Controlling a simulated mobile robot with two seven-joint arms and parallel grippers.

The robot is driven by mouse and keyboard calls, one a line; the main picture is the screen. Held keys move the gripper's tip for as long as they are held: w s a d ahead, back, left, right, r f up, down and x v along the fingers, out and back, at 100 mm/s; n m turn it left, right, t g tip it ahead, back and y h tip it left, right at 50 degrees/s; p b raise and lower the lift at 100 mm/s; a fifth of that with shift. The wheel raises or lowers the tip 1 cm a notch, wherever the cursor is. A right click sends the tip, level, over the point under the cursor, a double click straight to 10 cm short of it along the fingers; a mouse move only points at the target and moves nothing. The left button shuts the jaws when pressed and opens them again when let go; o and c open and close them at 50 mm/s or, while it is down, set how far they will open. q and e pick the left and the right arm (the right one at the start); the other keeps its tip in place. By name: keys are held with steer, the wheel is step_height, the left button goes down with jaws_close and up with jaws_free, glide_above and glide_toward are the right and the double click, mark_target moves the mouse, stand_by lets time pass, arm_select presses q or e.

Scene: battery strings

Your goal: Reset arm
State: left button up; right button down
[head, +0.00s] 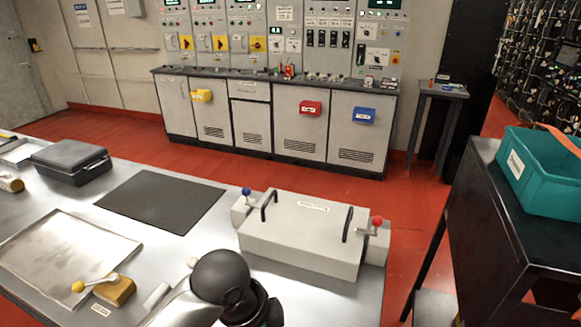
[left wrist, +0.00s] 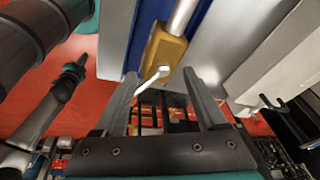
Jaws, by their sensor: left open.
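In the head view, a brass block (head: 116,291) with a pale lever ending in a yellow ball knob (head: 78,287) sits on the metal table at the lower left. A small label (head: 101,310) lies in front of it, too small to read. In the left wrist view, my left gripper (left wrist: 165,92) is open, its two fingers apart with nothing gripped. Beyond the fingertips is a brass-coloured block (left wrist: 165,48) with a metal rod and a small pale lever. I cannot tell if this is the same block. My right gripper is not in view.
A pale case (head: 300,235) with two black handles and blue and red knobs stands on the table. A black mat (head: 160,202), a dark case (head: 70,161) and a metal plate (head: 66,255) lie left of it. A teal bin (head: 540,172) stands on the black bench at right.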

arm_select(q)
steer(key=s+a+f+n+t+y, duration=0.1)
steer(key=s+a+f+n+y, duration=0.15)
steer(key=s+a+n, duration=0.45)
steer(key=s+a+f+n+t+y, duration=0.1)
steer(key=s+a+f+n, duration=0.2)
steer(key=s+a+n, duration=0.35)
step_height(320, 180, down, 24)
steer(key=n+g+b, duration=0.1)
steer(key=b, duration=0.2)
steer(key=s+a+f+g+b, duration=0.1)
steer(key=s+a+f+b, duration=0.1)
steer(key=s+f, duration=1.3)
step_height(320, 180, down, 2)
steer(key=shift+s+a+f+b, duration=0.1)
steer(key=shift+s+a+b, duration=0.15)
steer(key=shift+s+b, duration=0.15)
steer(key=shift+c, duration=0.2)
